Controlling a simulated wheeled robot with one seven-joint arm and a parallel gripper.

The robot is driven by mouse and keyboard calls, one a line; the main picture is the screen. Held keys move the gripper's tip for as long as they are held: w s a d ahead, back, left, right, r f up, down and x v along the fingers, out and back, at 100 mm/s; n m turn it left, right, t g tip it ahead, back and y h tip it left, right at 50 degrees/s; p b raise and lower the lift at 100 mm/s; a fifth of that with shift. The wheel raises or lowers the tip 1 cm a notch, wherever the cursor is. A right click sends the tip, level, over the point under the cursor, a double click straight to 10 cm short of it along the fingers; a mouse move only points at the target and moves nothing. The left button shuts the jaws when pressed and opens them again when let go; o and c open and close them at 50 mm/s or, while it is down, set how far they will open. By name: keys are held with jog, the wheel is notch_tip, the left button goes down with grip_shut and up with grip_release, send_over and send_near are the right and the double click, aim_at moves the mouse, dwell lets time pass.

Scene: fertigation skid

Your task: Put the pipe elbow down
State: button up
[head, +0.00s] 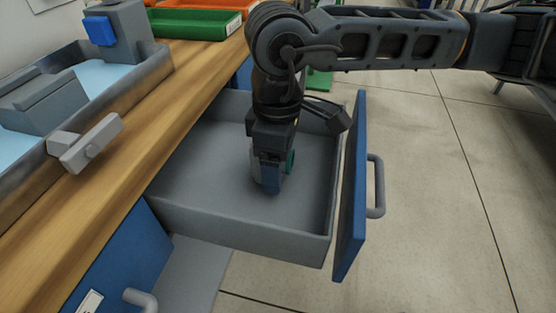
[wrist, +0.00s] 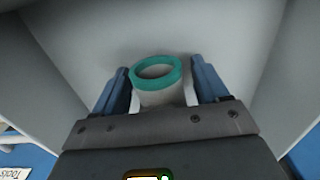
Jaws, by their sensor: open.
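The pipe elbow (wrist: 158,95) is a grey piece with a teal ring at its open end. In the wrist view it stands between the two blue fingers of my gripper (wrist: 162,92), with a gap visible on each side. My gripper (head: 270,180) is open and points down inside the open drawer (head: 190,215). The elbow appears to rest on the drawer floor.
The grey drawer has a blue front (head: 350,190) with a grey handle (head: 376,187) on the right. Its walls surround my gripper. A wooden worktop (head: 140,150) runs along the left, with a metal basin (head: 115,95) on it. Green and orange bins (head: 190,25) stand at the back.

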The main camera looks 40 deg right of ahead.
notch_tip(320, 180, up, 12)
jog(key=shift+r+p, duration=0.15)
jog(key=shift+p, duration=0.95)
